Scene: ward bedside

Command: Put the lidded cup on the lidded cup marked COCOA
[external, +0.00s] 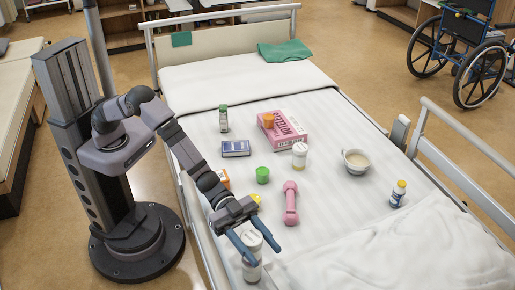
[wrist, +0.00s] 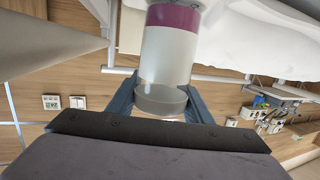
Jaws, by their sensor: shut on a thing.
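My gripper (external: 264,254) is shut on a white lidded cup (external: 252,271) at the near left side of the bed, its blue fingers on either side of the cup. In the wrist view the held cup (wrist: 167,55) has a white body, a purple band and a clear greyish end between the fingers. Another white lidded cup (external: 300,155) with a pale band stands upright on the bed, beside the pink box. Its marking is too small to read, so I cannot tell whether it says COCOA.
Around the standing cup are a pink box (external: 288,131) with an orange cup (external: 268,121) on it, a bowl (external: 356,161), a pink dumbbell (external: 290,204), a green cup (external: 262,175), a blue box (external: 236,149) and a pill bottle (external: 398,193). Bed rails (external: 466,160) edge the bed.

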